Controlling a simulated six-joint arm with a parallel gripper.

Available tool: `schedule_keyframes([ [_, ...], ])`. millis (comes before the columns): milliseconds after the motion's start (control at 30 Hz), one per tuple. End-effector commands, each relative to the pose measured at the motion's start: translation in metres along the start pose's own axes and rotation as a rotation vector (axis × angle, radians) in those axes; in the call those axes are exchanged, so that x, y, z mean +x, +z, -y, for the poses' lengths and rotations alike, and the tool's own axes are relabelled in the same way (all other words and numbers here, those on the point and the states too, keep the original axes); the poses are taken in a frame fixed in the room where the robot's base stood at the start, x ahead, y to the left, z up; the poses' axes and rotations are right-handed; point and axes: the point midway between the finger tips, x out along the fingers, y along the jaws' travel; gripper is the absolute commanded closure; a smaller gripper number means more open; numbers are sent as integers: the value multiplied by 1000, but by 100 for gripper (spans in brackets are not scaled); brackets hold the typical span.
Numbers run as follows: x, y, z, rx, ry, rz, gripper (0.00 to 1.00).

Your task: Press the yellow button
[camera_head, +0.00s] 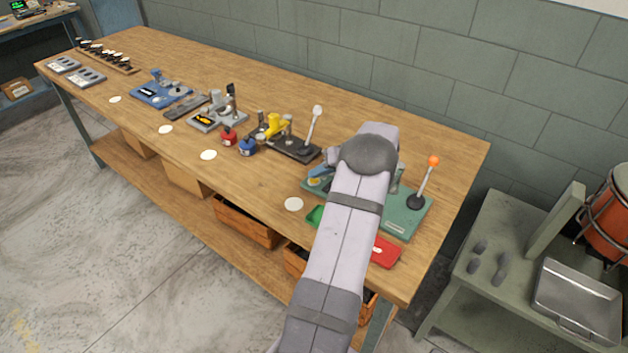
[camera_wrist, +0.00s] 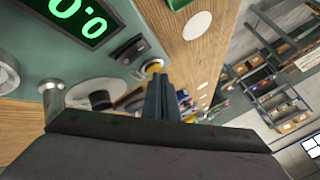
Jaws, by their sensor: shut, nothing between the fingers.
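The yellow button (camera_wrist: 153,66) is a small round disc on the grey-green panel of the machine (camera_wrist: 60,60) in the wrist view. My gripper (camera_wrist: 160,78) is shut and empty, with its fingertips right at the button's lower edge in the picture. They cover part of the button, and I cannot tell whether they touch it. In the head view the green machine base (camera_head: 408,222) stands at the right end of the bench. My arm hides the button and the gripper there.
A lit green display (camera_wrist: 75,14) and a black switch (camera_wrist: 130,48) sit near the button. An orange-knobbed lever (camera_head: 425,182) rises from the base. A red tray (camera_head: 385,252) and a green tray (camera_head: 315,216) lie in front. Other devices line the bench (camera_head: 235,180) leftward.

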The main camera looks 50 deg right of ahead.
Motion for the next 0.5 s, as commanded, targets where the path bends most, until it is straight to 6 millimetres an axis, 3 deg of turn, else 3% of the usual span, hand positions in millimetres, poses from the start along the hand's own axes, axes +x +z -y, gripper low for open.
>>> schedule_keyframes([
  [500,7,8,-4,6,-4,8,100],
])
